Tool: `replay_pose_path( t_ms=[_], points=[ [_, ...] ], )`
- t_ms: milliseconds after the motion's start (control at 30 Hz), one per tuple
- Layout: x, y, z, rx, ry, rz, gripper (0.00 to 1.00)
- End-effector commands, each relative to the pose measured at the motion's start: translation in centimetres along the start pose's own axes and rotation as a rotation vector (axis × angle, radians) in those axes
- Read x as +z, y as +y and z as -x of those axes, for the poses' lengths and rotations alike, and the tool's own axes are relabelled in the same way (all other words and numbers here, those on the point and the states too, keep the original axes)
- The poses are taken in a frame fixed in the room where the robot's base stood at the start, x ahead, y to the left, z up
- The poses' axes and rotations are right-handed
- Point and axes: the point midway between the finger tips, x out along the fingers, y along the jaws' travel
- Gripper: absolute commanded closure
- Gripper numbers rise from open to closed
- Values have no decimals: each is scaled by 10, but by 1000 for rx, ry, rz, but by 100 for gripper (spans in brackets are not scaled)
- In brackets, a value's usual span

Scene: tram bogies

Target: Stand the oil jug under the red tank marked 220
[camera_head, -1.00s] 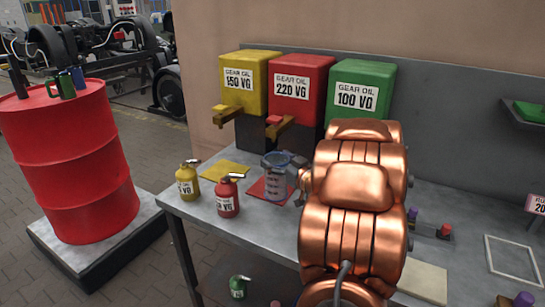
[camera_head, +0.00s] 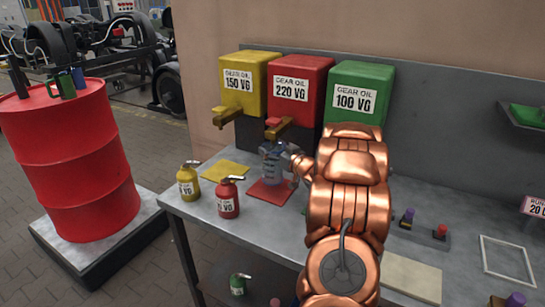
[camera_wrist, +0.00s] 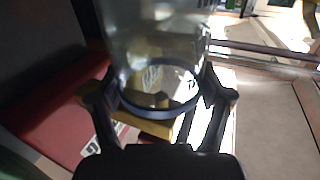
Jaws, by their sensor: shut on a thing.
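The clear oil jug (camera_head: 271,167) shows in the head view at the far side of the red mat (camera_head: 264,196), below the tap of the red tank marked 220 (camera_head: 298,82). Whether its base touches the mat or hangs above it I cannot tell. My gripper (camera_head: 284,160) is shut on the jug, partly hidden by my arm. In the wrist view the fingers (camera_wrist: 160,106) sit on both sides of the see-through jug (camera_wrist: 157,48), and a yellow tap shows through it.
A yellow tank (camera_head: 247,80) and a green tank (camera_head: 357,90) flank the red one. A yellow can (camera_head: 188,182) and a red can (camera_head: 228,199) stand at the bench's front left. The yellow mat (camera_head: 225,170) is bare. A red drum (camera_head: 70,150) stands left.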

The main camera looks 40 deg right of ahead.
Motion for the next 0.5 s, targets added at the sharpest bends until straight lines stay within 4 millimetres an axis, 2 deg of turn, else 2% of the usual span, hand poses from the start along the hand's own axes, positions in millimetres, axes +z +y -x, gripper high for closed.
replay_pose_path(
  t_ms=[300, 500],
  points=[
    [31, 0, 0, 0, 2, -2, 83],
    [34, 0, 0, 0, 3, 1, 83]
  ],
)
